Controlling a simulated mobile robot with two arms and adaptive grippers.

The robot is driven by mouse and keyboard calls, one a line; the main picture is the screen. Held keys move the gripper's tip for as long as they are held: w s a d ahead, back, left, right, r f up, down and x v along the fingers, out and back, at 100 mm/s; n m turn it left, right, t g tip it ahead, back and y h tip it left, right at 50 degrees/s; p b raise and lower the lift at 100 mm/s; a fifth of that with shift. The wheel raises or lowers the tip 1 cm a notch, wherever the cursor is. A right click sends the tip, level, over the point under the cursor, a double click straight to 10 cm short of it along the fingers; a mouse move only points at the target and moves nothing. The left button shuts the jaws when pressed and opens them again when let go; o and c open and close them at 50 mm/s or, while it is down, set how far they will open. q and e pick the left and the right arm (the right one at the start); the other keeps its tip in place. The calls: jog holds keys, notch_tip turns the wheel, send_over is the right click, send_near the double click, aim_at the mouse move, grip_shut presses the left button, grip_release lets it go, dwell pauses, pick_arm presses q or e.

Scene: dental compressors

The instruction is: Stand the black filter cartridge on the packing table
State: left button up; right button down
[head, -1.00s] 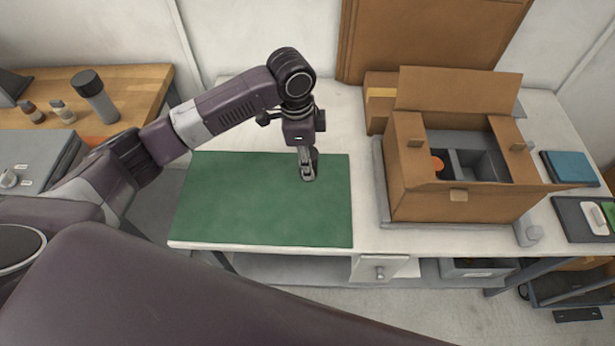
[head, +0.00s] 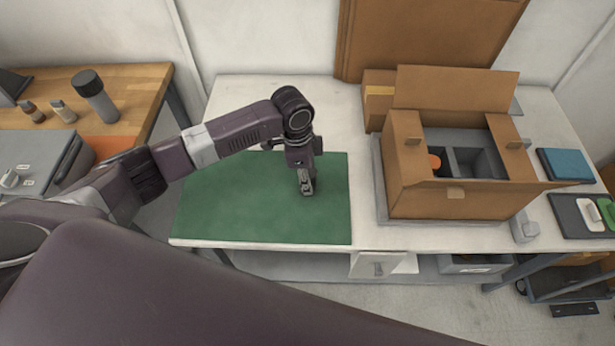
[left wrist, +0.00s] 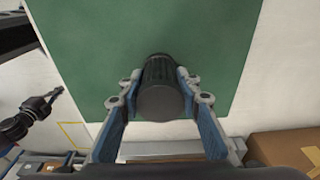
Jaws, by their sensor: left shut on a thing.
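The black filter cartridge (left wrist: 161,88) is between the blue-padded fingers of my left gripper (left wrist: 160,95) in the left wrist view. Its round dark end faces the camera and its ribbed side shows beyond. The green mat lies behind it; I cannot tell whether the cartridge touches the mat. In the head view my left gripper (head: 307,188) points down over the right part of the green mat (head: 230,205) on the white packing table (head: 240,95). The gripper hides most or all of the cartridge there. My right gripper is not in view.
An open cardboard box (head: 440,205) with grey dividers and an orange-topped item (head: 434,161) stands right of the mat. A blue book (head: 566,165) and a dark tray (head: 570,215) lie at the far right. The mat's left part is clear.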

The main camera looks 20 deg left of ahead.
pick_arm(q)
jog(key=o, duration=1.2)
jog(key=shift+c, duration=0.2)
jog(key=r, duration=0.4)
jog(key=a+r+b, duration=0.1)
jog(key=r, duration=0.7)
jog(key=shift+s+a+r, duration=0.1)
jog(key=shift+s+a, duration=0.1)
